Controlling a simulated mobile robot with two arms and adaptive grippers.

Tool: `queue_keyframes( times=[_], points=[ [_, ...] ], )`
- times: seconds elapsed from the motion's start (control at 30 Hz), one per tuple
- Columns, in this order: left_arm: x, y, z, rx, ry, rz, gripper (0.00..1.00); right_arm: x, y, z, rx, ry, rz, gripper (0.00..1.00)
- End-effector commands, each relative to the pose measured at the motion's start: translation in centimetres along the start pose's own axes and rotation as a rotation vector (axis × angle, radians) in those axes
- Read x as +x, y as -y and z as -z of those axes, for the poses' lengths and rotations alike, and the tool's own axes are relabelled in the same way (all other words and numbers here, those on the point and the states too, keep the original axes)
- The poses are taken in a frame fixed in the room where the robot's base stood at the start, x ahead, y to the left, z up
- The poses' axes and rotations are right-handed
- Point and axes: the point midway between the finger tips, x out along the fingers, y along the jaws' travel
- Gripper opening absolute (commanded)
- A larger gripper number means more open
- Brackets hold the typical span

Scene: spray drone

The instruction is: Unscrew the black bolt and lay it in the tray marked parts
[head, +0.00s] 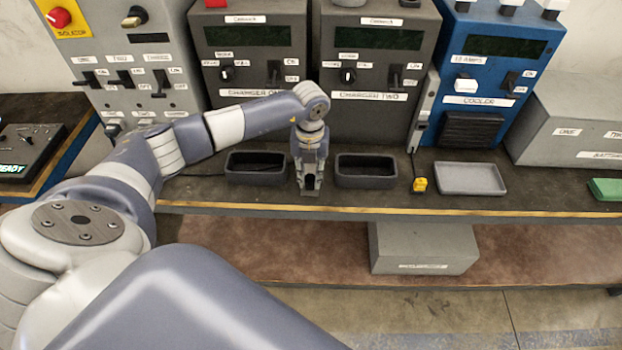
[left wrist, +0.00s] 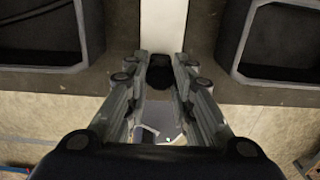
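My left gripper (head: 310,186) points down at the front edge of the bench, between two dark open bins. Its fingers are closed around a small black piece, which looks like the black bolt (left wrist: 160,72) in the left wrist view. Its lower end is hard to make out, so I cannot tell whether it sits in anything. A shallow grey tray (head: 471,179) lies on the bench to the right. I can read no parts marking on it or on the left bin (head: 256,160) or right bin (head: 366,163). My right gripper is not in view.
Charger units, including charger two (head: 376,75), and a blue cooler (head: 474,85) stand behind the bins. A small yellow item (head: 420,185) lies left of the grey tray. A grey box (head: 424,250) is on the lower shelf. A green block (head: 606,188) lies far right.

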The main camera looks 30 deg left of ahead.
Motion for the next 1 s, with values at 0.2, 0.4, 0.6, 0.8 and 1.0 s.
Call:
queue_keyframes(
  times=[0.2,0.4,0.6,0.8,1.0],
  points=[
    [-0.1,0.0,0.1,-0.062,-0.002,0.0,0.0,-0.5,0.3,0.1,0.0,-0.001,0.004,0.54],
    [-0.3,0.0,0.1,-0.316,-0.002,0.0,0.0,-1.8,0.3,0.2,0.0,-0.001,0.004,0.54],
    [-0.4,0.1,0.1,-0.556,-0.001,0.0,0.0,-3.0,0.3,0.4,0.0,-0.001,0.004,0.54],
    [-0.4,0.0,0.1,-0.775,-0.002,-0.002,0.0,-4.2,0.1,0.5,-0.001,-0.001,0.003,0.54],
    [-0.4,0.0,0.1,-0.98,-0.002,-0.001,0.0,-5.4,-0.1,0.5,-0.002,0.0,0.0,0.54]
  ],
)
